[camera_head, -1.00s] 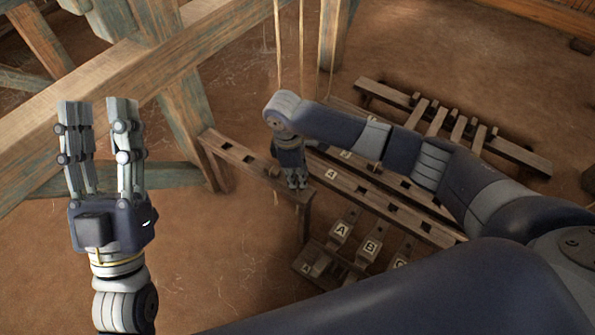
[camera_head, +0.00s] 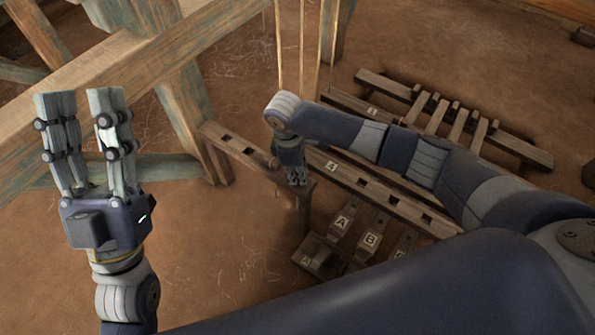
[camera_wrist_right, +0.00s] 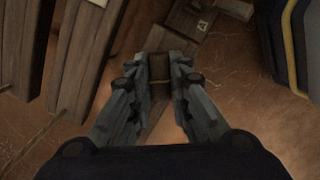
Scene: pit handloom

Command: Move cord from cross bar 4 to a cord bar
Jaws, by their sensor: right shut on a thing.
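My right gripper (camera_head: 297,180) reaches down at the near end of the cross bar marked with what looks like a 4 (camera_head: 350,178). A brown wooden piece lies behind the fingers. The rest of the held cord is hidden or too dark to follow. My left gripper (camera_head: 80,98) is raised at the left, fingers up and apart, empty. I cannot tell which part is a cord bar.
Pedals marked A (camera_head: 342,222) and B (camera_head: 370,240) lie below the cross bar. Several thin cords (camera_head: 302,60) hang at the top centre. A slatted wooden frame (camera_head: 455,118) lies at the right. A heavy loom beam (camera_head: 110,95) crosses the left. Bare floor surrounds these.

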